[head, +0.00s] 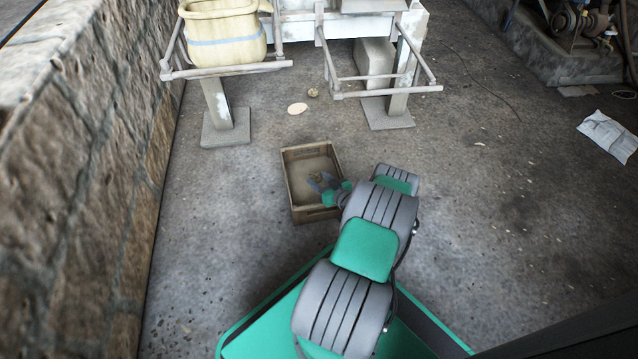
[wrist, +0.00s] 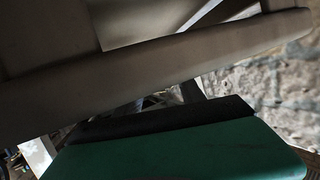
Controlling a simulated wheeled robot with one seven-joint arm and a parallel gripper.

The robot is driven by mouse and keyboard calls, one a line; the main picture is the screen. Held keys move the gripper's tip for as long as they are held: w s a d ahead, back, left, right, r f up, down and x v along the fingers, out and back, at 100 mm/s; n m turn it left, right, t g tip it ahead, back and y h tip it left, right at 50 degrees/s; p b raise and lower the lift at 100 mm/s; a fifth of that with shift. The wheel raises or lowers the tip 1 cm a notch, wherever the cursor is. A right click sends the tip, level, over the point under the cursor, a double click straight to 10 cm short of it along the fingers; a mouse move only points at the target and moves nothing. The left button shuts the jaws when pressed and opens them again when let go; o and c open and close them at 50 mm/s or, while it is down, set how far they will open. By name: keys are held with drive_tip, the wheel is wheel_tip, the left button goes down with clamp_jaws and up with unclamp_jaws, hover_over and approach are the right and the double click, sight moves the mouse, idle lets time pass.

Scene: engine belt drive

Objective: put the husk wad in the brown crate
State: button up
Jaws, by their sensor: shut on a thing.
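The brown crate (head: 289,187) stands on the concrete floor in the middle of the head view, open at the top. My gripper (head: 320,180) reaches over the crate from the right, its fingers inside the crate's outline. I cannot tell how high the wad is above the crate's floor. The wrist view is dark and mostly blocked, and the wad cannot be made out there.
A small brownish lump (head: 313,92) and a pale flat oval (head: 297,108) lie on the floor beyond the crate. A metal frame (head: 225,110) holding a cream tub (head: 222,35) stands behind. A stone wall (head: 80,170) runs along the left.

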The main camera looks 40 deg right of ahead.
drive_tip(key=shift+r, duration=0.15)
drive_tip(key=shift+f, duration=0.65)
drive_tip(key=o, duration=1.3)
drive_tip(key=shift+o, duration=0.2)
